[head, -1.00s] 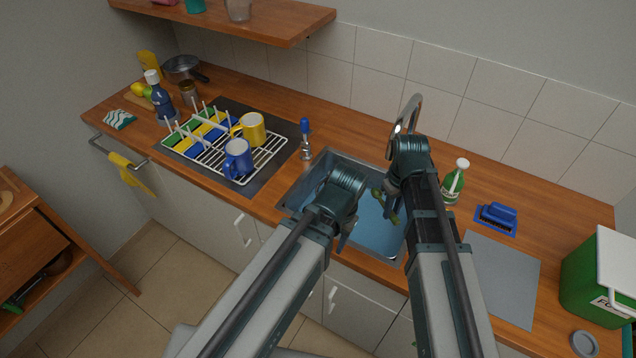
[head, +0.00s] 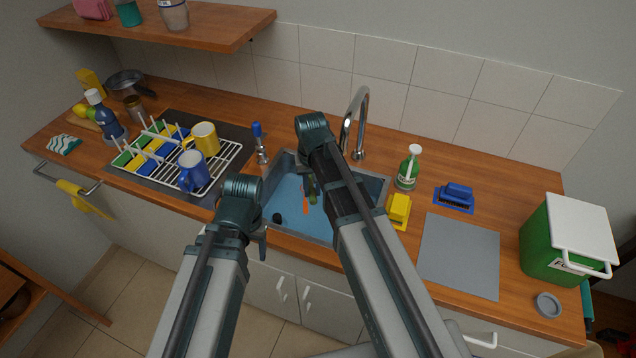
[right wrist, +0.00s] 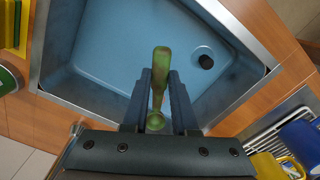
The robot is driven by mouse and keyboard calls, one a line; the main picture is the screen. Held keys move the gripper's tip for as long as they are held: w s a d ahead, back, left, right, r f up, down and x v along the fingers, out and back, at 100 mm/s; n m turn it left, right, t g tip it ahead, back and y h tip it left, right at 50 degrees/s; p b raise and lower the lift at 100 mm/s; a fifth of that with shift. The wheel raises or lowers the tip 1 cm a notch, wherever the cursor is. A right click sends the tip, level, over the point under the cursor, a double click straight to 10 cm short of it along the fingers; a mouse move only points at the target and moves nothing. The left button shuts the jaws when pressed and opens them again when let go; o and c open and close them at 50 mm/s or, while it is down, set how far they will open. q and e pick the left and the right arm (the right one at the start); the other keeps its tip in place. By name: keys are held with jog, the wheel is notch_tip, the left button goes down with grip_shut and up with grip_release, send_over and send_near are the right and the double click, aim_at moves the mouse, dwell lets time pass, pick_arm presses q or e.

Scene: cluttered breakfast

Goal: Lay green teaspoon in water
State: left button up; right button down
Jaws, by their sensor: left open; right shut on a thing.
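The green teaspoon (right wrist: 158,85) is held between the fingers of my right gripper (right wrist: 162,95), over the sink basin, in the right wrist view. In the head view my right gripper (head: 310,187) is above the basin and partly hidden by its own arm. The water (head: 287,205) looks like a flat blue surface in the sink (right wrist: 110,45). I cannot tell whether the spoon touches it. My left gripper (head: 262,240) is open and empty by the sink's front left corner.
A dish rack (head: 225,165) with a blue mug (head: 192,172) and a yellow mug (head: 203,138) stands left of the sink. The tap (head: 362,115) is behind. A yellow sponge (head: 398,210), a green bottle (head: 408,170) and a blue brush (head: 456,195) are to the right.

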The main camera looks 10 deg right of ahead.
aim_at(320, 222)
jog(key=d+m, duration=0.1)
jog(key=w+m, duration=0.1)
jog(key=m, duration=0.1)
jog(key=d+m, duration=0.1)
jog(key=shift+w+d+m, duration=0.3)
jog(key=shift+d+m, duration=0.05)
jog(key=shift+m, duration=0.05)
notch_tip(320, 222, down, 16)
jog(key=b, duration=1.5)
jog(key=shift+r+b, duration=0.2)
jog(key=shift+b, duration=0.1)
jog(key=shift+f+b, duration=0.55)
jog(key=c, duration=0.6)
grip_release()
jog(key=shift+r, duration=0.15)
notch_tip(320, 222, up, 14)
jog(key=p, duration=1.3)
jog(key=shift+f+p, duration=0.25)
jog(key=shift+p, duration=0.15)
